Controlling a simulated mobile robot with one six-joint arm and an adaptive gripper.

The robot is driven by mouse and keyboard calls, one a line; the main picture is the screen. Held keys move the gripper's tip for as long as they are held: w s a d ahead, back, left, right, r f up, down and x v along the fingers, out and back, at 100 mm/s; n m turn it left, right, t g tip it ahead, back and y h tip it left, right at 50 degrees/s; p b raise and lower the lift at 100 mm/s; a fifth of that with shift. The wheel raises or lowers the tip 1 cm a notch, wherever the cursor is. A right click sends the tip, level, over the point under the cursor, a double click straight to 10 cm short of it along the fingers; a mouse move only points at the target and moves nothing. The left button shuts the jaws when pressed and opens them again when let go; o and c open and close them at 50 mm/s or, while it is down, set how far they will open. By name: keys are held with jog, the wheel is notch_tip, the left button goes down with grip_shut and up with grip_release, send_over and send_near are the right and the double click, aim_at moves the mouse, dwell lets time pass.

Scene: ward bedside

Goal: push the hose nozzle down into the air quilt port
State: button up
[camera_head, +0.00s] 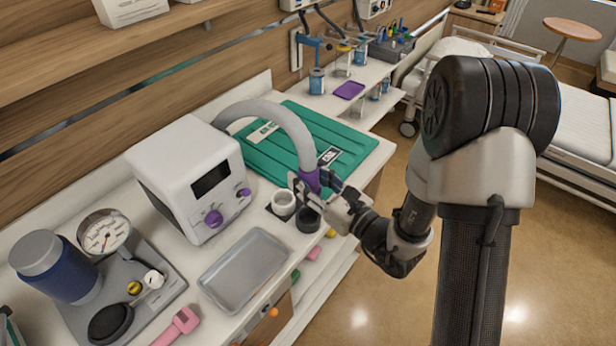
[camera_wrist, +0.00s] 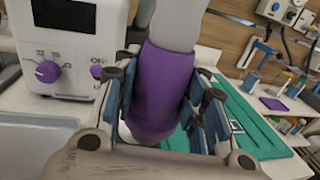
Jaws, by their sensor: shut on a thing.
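The hose nozzle is a purple cuff (camera_head: 311,181) at the end of a thick grey hose (camera_head: 270,110) that arches from a white blower unit (camera_head: 185,175). My gripper (camera_head: 318,190) is shut on the nozzle, its pads on both sides of the purple cuff (camera_wrist: 163,92) in the wrist view. The nozzle points down above a dark round collar (camera_head: 308,221) at the counter's front edge, which may be the port. I cannot tell whether they touch; the nozzle's lower end is hidden in the wrist view.
A white ring (camera_head: 283,203) sits just left of the dark collar. An empty metal tray (camera_head: 243,268) lies front left, near a pink handheld device (camera_head: 180,326). A gauge (camera_head: 103,232) and blue canister (camera_head: 55,265) stand further left.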

jog(key=shift+f+b, duration=1.15)
jog(key=shift+f, duration=0.35)
jog(key=s+a+x, duration=0.1)
jog(key=x, duration=0.7)
jog(key=shift+w+a, duration=0.2)
jog(key=shift+f, duration=0.1)
jog(key=shift+f+b, duration=0.95)
jog(key=shift+f+b, duration=1.05)
jog(key=shift+f, duration=0.15)
jog(key=shift+f, duration=0.8)
jog(key=o, duration=1.1)
